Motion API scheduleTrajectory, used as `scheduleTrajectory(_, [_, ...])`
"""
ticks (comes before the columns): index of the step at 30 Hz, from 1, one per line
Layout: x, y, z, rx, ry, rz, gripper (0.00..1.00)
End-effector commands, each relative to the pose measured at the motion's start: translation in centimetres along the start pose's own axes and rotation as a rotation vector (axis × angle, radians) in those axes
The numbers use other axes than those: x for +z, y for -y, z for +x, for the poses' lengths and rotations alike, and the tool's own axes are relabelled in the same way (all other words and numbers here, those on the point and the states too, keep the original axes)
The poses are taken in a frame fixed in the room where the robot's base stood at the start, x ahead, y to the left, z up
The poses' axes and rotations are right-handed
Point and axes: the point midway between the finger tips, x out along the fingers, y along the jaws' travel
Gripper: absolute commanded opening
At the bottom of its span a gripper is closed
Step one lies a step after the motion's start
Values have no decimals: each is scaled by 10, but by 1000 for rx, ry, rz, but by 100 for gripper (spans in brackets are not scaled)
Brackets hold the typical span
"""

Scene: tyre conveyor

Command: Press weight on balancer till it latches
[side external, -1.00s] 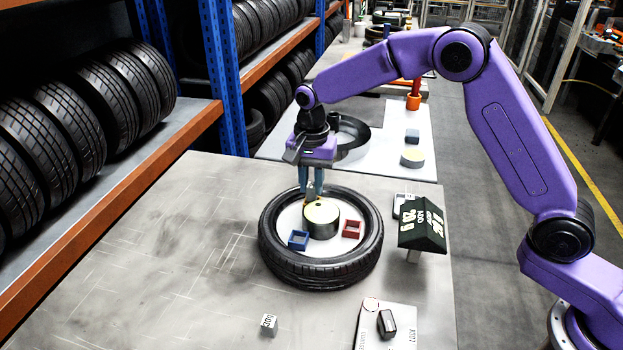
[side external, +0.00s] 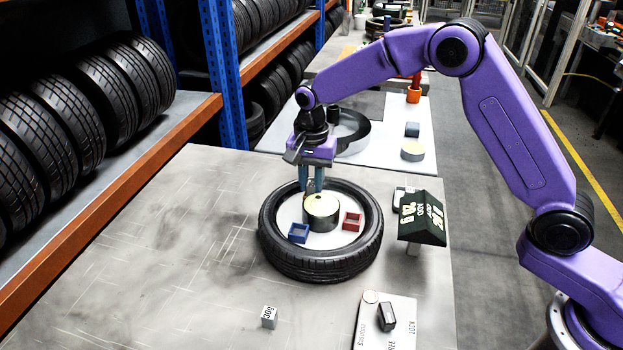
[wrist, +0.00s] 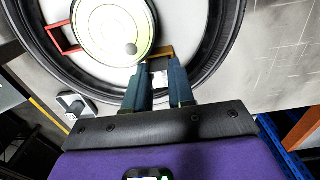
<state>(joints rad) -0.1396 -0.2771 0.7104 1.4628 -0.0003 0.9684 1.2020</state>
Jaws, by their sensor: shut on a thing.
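The balancer is a tyre (side external: 276,259) lying flat around a white disc (side external: 323,240) with a round pale-topped hub (side external: 321,204). A blue open square holder (side external: 298,233) and a red one (side external: 352,221) sit on the disc. A yellow-orange holder (wrist: 162,53) shows beside the hub in the wrist view. My gripper (side external: 312,188) points down just behind the hub, inside the tyre ring. In the wrist view my gripper (wrist: 160,75) is shut on a small grey weight (wrist: 159,78) at the yellow holder. I cannot tell how deep the weight sits.
A loose marked cube (side external: 269,317) lies on the table's front. A dark display (side external: 422,219) stands right of the tyre. A plate with a dark lever (side external: 387,317) lies at front right. Tyre racks (side external: 95,120) line the left. The table's left is clear.

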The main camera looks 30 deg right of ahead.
Motion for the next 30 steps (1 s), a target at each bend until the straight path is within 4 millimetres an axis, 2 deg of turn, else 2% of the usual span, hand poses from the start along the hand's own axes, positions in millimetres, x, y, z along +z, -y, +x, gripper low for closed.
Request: scheduleTrajectory(30, [0, 0, 6, 0, 0, 0, 0])
